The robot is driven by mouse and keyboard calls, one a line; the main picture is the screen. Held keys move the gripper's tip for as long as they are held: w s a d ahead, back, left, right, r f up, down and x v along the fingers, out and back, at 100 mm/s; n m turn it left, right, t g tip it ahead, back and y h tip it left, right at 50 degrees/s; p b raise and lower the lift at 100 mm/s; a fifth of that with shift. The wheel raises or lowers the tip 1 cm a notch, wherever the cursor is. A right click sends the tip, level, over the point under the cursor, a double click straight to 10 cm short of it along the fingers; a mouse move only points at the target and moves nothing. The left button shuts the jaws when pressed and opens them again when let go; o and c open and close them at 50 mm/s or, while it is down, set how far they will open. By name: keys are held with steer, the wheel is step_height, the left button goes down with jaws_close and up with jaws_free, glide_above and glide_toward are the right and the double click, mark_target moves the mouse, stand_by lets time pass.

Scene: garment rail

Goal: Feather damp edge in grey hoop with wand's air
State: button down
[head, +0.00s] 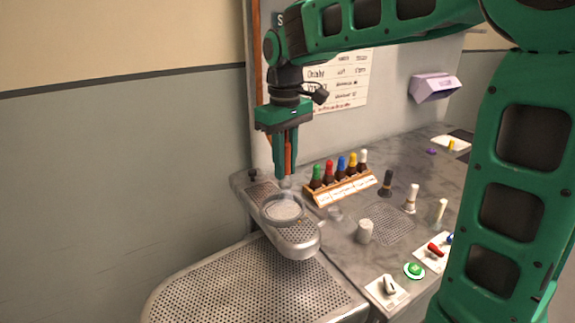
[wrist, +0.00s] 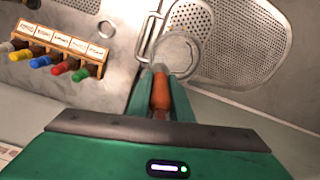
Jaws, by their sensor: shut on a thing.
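My gripper (head: 285,170) points down above the small perforated board and is shut on the wand (head: 288,152), which has an orange handle. The wand's handle (wrist: 161,92) also shows between the fingers in the wrist view. Its pale tip points down towards the hoop; I cannot tell the exact gap. The grey hoop (head: 283,221) lies on the narrow perforated board, with pale cloth inside it. The hoop also shows in the wrist view (wrist: 193,64), just beyond the wand's tip. The damp edge is too small to tell.
A wooden rack (head: 343,190) of several colour-capped bottles stands right of the hoop. A large perforated board (head: 250,285) lies in front. A white cup-like piece (head: 364,232) and a green button (head: 414,270) are on the counter. A wall is at the left.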

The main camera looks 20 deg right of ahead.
steer(key=shift+w+a, duration=0.25)
steer(key=shift+a, duration=0.2)
steer(key=shift+w+a, duration=0.2)
steer(key=shift+a, duration=0.25)
steer(key=shift+a, duration=0.1)
steer(key=shift+s+a, duration=0.15)
steer(key=shift+a, duration=0.4)
steer(key=shift+s+a, duration=0.15)
steer(key=shift+a, duration=0.4)
steer(key=shift+s+a, duration=0.85)
steer(key=shift+s, duration=0.05)
